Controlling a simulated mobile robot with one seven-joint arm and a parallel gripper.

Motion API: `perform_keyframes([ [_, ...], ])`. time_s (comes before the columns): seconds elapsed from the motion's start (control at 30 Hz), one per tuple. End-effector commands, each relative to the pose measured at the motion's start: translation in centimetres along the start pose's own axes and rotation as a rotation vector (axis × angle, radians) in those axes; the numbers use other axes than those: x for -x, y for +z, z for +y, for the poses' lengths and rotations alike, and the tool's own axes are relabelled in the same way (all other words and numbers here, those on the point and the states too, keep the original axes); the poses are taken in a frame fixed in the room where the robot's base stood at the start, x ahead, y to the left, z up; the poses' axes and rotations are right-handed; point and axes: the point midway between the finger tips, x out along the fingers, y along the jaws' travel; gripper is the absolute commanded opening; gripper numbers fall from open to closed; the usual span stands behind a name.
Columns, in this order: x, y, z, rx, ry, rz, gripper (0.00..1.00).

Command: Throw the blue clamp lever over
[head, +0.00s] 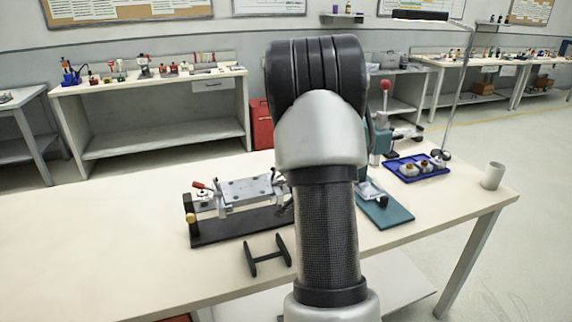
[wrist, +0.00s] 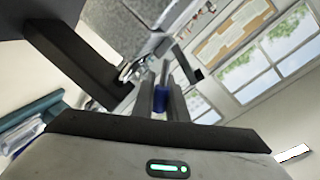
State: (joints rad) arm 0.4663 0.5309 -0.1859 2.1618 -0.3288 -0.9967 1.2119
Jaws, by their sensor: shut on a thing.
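The blue clamp lever (wrist: 160,98) shows as a small blue piece between the fingers of my gripper (wrist: 162,86) in the wrist view. The fingers are shut on it. In the head view my arm covers the gripper and the blue lever. The clamp fixture (head: 245,190) stands on the table left of my arm, with a metal plate on a black base (head: 228,229). A red-tipped lever (head: 198,185) sits at its left end. Its right end is partly hidden by my arm. I cannot tell the blue lever's angle.
A black H-shaped piece (head: 267,256) lies in front of the fixture. The table's left side (head: 90,245) is clear.

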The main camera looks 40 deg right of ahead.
Motion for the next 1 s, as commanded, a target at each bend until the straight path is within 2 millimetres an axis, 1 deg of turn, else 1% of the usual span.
perform_keyframes([
  [0.4, 0.03, 0.14, 0.15, -0.008, 0.003, -0.004, 0.0],
  [0.43, 0.03, 0.14, 0.15, -0.008, 0.003, -0.004, 0.16],
  [0.5, 0.02, 0.13, 0.15, -0.008, 0.003, -0.004, 0.28],
  [0.53, 0.02, 0.13, 0.15, -0.008, 0.003, -0.004, 0.32],
  [1.0, 0.04, 0.09, 0.42, -0.008, 0.009, -0.002, 0.32],
])
